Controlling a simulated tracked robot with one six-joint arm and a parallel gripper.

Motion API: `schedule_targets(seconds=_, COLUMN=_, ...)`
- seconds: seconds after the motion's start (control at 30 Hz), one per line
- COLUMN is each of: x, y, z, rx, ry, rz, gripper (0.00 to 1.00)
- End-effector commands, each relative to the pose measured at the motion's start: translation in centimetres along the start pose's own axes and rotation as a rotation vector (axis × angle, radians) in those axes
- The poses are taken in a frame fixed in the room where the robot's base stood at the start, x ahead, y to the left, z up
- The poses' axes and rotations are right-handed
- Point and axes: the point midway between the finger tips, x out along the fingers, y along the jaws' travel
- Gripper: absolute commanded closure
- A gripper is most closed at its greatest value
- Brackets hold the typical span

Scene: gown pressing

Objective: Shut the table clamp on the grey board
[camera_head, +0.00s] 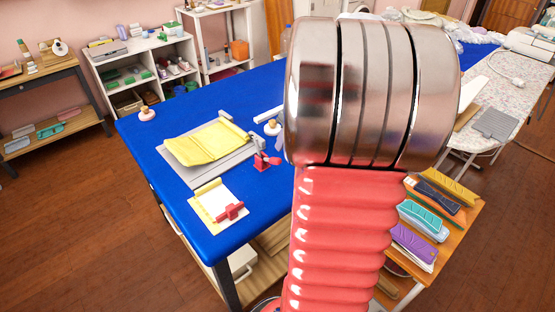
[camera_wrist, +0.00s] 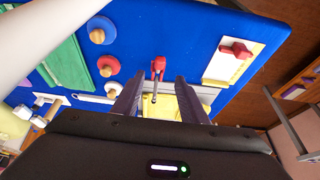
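The table clamp (camera_head: 262,161), red with a grey metal part, stands at the right edge of the grey board (camera_head: 204,179) on the blue table. A folded yellow cloth (camera_head: 205,144) lies over much of the board. In the wrist view the clamp's red part (camera_wrist: 158,65) shows just beyond my fingertips, with a thin metal rod running down between the fingers. My gripper (camera_wrist: 158,84) is open, its two dark fingers apart with nothing visibly held. My arm hides it in the head view. I cannot tell whether the clamp touches the board.
A white-and-yellow pad (camera_head: 216,200) with a second red piece (camera_head: 230,212) lies near the table's front edge. Wooden-knobbed items (camera_wrist: 108,66) stand near the clamp. My arm covers the table's right part in the head view.

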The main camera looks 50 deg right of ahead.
Motion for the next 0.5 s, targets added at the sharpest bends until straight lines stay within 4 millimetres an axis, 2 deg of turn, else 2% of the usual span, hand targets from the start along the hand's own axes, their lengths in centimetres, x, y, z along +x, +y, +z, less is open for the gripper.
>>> schedule_targets(seconds=0.5, x=7.7, y=-0.1, z=0.1, rx=0.000, ry=-0.003, rz=-0.002, gripper=0.61)
